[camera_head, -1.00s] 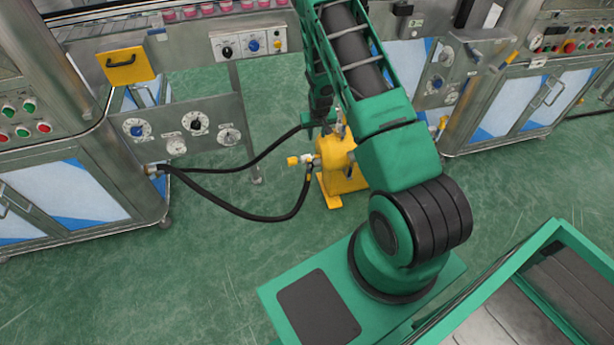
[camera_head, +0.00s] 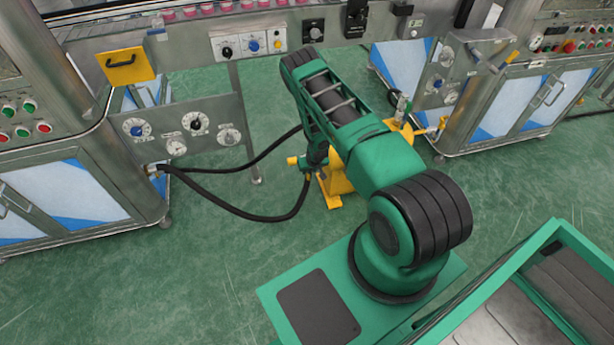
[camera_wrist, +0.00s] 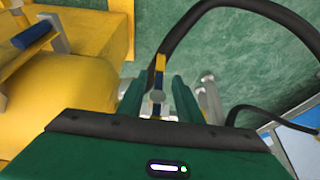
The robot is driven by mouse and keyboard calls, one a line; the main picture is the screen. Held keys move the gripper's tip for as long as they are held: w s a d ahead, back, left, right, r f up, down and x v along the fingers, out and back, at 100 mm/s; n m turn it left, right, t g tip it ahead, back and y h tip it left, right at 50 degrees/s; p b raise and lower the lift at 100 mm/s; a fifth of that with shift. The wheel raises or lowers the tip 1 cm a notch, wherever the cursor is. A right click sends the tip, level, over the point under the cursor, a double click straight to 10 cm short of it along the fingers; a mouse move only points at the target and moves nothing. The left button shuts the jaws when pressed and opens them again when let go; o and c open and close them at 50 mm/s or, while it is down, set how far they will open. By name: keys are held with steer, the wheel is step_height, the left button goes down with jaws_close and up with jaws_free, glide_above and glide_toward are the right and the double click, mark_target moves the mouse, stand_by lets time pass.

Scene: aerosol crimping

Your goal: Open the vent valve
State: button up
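The yellow pump-like unit (camera_head: 338,184) stands on the floor, partly behind my arm. A yellow-ended fitting (camera_head: 292,160) sticks out on its left side near the black hose. My gripper (camera_head: 314,172) hangs low beside this fitting. I see gaps on both sides of the lever; contact is not clear. A blue-gripped handle (camera_wrist: 36,32) sits on the yellow body. Which part is the vent valve is not marked.
The black hose (camera_head: 235,211) runs from the left cabinet to the unit and arches close to my gripper in the wrist view (camera_wrist: 235,5). Control panels (camera_head: 185,127) stand behind. Green floor (camera_head: 150,285) is clear at front left.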

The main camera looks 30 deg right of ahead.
mark_target(308, 173)
steer(key=shift+x, duration=3.1)
jaws_close()
